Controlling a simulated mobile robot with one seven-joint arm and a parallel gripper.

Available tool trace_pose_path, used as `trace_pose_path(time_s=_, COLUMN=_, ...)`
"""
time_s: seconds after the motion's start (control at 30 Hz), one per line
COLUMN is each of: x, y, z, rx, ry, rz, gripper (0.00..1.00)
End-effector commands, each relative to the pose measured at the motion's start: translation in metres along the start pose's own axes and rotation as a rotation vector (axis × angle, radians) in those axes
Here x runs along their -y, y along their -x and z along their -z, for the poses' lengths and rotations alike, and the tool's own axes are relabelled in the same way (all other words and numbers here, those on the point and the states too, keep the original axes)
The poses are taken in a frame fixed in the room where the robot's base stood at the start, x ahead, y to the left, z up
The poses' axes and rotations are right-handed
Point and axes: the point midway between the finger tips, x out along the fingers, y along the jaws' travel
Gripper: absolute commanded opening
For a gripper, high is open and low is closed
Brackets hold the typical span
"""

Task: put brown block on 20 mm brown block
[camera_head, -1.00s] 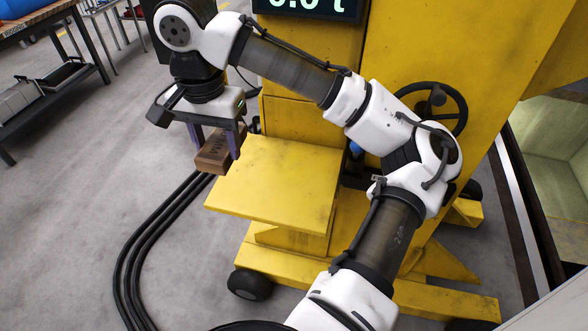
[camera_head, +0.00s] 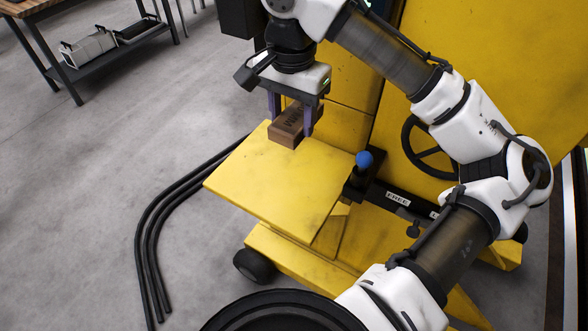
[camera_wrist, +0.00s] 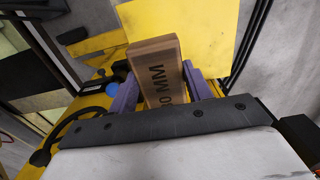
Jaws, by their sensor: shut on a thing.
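A brown block (camera_head: 289,127) with dark lettering is held in my gripper (camera_head: 290,122), between its two purple fingers. In the wrist view the held block (camera_wrist: 160,75) shows lettering ending in "0 MM"; the first part is hidden by the gripper body. The block is over the back part of a yellow platform (camera_head: 265,195). I cannot tell whether it touches the platform or hangs just above it. No second brown block shows on the visible part of the platform.
A yellow machine with a black handwheel (camera_head: 432,145) stands behind and right of the platform. A blue-knobbed lever (camera_head: 364,160) rises at the platform's right edge. Black cables (camera_head: 165,225) lie on the floor at left. A workbench (camera_head: 95,65) stands far left. The platform's front is bare.

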Motion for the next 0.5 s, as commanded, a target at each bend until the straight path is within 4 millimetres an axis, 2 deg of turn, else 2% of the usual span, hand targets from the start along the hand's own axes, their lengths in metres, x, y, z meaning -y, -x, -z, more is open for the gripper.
trace_pose_path(time_s=0.17, x=0.0, y=-0.018, z=0.0, rx=0.005, ry=0.001, rz=0.001, gripper=0.24)
trace_pose_path(time_s=0.5, x=-0.001, y=-0.105, z=-0.001, rx=0.003, ry=-0.001, rz=-0.002, gripper=0.24)
